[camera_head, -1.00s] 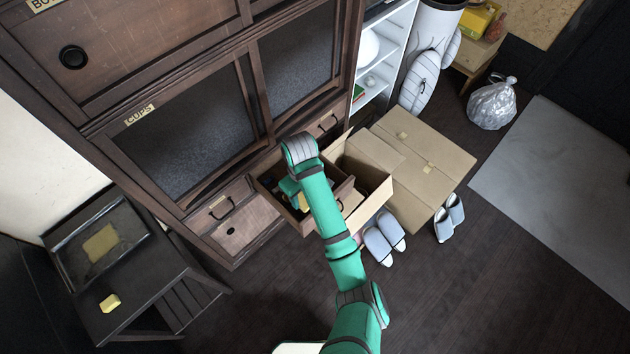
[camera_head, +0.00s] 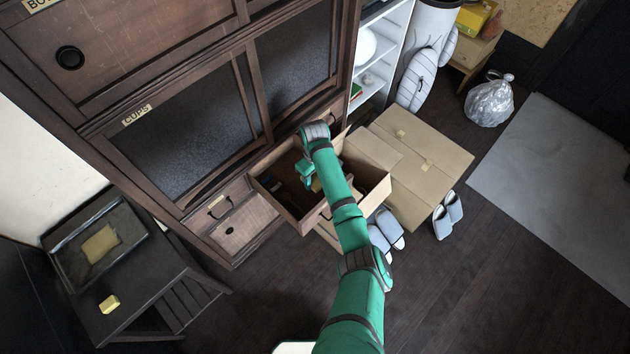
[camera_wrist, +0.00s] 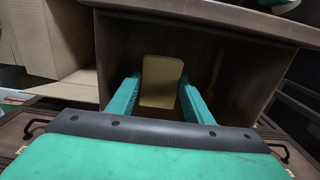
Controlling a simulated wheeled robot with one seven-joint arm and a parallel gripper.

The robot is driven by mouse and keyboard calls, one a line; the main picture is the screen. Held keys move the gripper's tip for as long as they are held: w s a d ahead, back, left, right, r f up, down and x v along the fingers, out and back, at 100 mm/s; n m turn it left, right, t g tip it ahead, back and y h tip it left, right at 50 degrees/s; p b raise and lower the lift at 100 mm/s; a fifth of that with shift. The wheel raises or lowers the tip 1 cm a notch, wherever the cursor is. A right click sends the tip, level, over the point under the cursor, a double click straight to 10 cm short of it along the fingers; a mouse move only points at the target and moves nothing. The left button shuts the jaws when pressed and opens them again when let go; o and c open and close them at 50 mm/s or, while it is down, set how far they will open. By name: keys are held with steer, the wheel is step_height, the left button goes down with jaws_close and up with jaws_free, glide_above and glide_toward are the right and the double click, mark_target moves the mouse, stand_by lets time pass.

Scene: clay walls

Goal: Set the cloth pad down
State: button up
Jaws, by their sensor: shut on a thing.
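My gripper (camera_wrist: 162,92) is shut on a tan, roughly rectangular cloth pad (camera_wrist: 161,72), with a teal finger on each side of it in the wrist view. In the head view my gripper (camera_head: 309,176) is over the open wooden drawer (camera_head: 303,226), and only a small yellowish part of the pad (camera_head: 317,186) shows past the arm. In the wrist view the pad is in front of the drawer's dark interior. I cannot tell whether its lower edge touches the drawer floor.
An open cardboard box (camera_head: 372,154) stands close right of the drawer. The dark cabinet (camera_head: 190,130) rises behind. Slippers (camera_head: 448,215) lie on the floor.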

mark_target(315, 181)
steer(key=shift+w+d+f, duration=0.15)
steer(key=shift+w+f, duration=0.15)
steer(key=shift+f, duration=1.55)
steer(key=shift+f, duration=0.1)
steer(key=o, duration=0.9)
steer(key=shift+o, duration=0.2)
step_height(315, 181, up, 11)
steer(key=shift+s+r, duration=0.1)
steer(key=shift+r, duration=0.55)
